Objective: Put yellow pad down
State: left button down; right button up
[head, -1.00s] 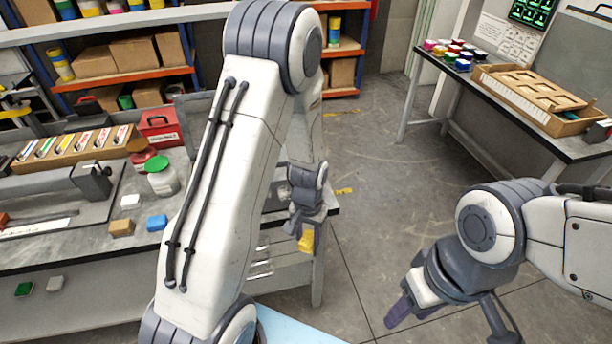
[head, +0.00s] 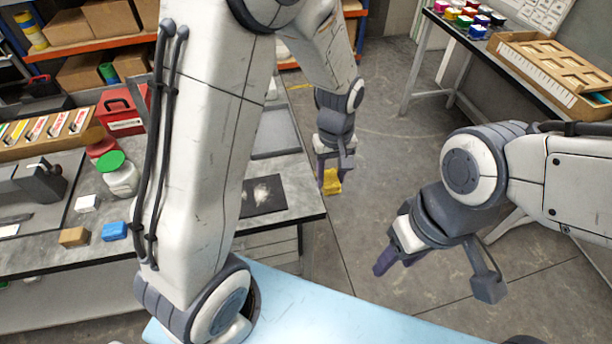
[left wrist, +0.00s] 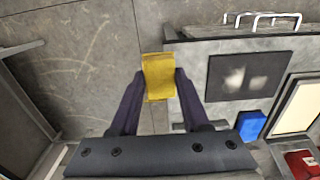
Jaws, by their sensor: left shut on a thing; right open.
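The yellow pad (head: 331,184) is between the fingers of my left gripper (head: 328,170), which is shut on it. They are in the air just past the right edge of the left workbench (head: 285,215), with floor behind them. In the left wrist view the yellow pad (left wrist: 158,77) sits between the dark fingertips, to the left of a black mat with whitish smudges (left wrist: 250,75). That mat also shows on the bench in the head view (head: 262,196). My right gripper (head: 397,262) is open and empty above the floor, at the right.
A blue pad (head: 114,231), a tan pad (head: 74,237) and a white pad (head: 87,203) lie on the bench at left. Behind them stand a green-lidded jar (head: 120,178) and a red box (head: 122,112). My arm hides part of the bench.

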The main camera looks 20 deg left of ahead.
pick_arm(q)
jog(key=p, duration=0.2)
send_over(304, 188)
notch_tip(304, 188, down, 5)
jog(key=shift+f, duration=0.15)
notch_tip(304, 188, down, 3)
jog(key=shift+f+p, duration=0.1)
jog(key=shift+p, duration=0.3)
jog(key=shift+f, duration=0.4)
jog(key=shift+f, duration=0.1)
jog(key=shift+c, duration=1.9)
grip_release()
